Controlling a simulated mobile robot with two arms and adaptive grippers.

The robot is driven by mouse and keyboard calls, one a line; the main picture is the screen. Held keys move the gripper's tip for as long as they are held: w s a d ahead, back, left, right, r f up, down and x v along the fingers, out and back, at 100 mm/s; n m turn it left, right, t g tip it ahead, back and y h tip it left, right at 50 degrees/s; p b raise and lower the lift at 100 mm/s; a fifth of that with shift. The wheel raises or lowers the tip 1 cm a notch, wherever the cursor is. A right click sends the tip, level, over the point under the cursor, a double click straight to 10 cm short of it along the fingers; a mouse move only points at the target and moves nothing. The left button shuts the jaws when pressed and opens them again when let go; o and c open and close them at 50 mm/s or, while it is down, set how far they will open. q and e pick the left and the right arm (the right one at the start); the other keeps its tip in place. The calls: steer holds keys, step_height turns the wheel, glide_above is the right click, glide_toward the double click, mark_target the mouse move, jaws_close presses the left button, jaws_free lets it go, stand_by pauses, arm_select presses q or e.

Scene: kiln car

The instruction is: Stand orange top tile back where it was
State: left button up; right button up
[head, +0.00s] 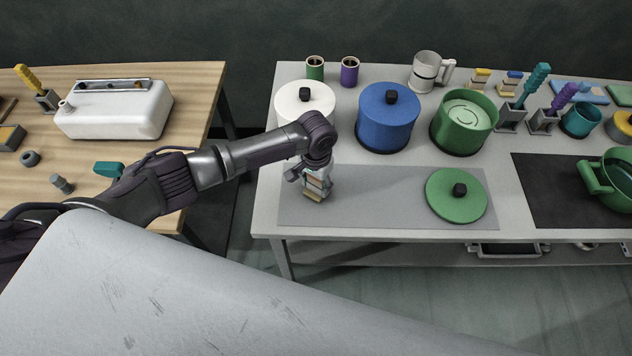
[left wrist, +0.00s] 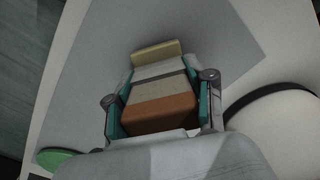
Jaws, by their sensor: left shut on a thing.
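The orange top tile (left wrist: 160,112) is between the teal-padded fingers of my left gripper (left wrist: 162,98), which is shut on it. Its orange end is nearest the wrist camera; beige, grey and white bands follow, and a pale yellow foot (left wrist: 156,52) is at the far end. In the head view the left gripper (head: 318,178) points down over the left part of the grey mat (head: 380,205), and the banded tile (head: 314,192) shows below it, slightly tilted in the picture. I cannot tell whether its foot touches the mat. My right gripper is not in view.
A white lidded pot (head: 290,103) stands close behind the gripper, with a blue pot (head: 386,125) beside it. A green lid (head: 452,203) lies on the mat's right part. Two small banded tiles (head: 480,78) (head: 511,82) stand at the back. The mat's middle is clear.

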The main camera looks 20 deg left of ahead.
arm_select(q)
steer(key=shift+f, duration=0.4)
stand_by(0.4)
steer(key=o, duration=1.5)
steer(key=shift+r, duration=0.1)
steer(key=shift+r+p, duration=3.95)
steer(key=shift+p, duration=0.1)
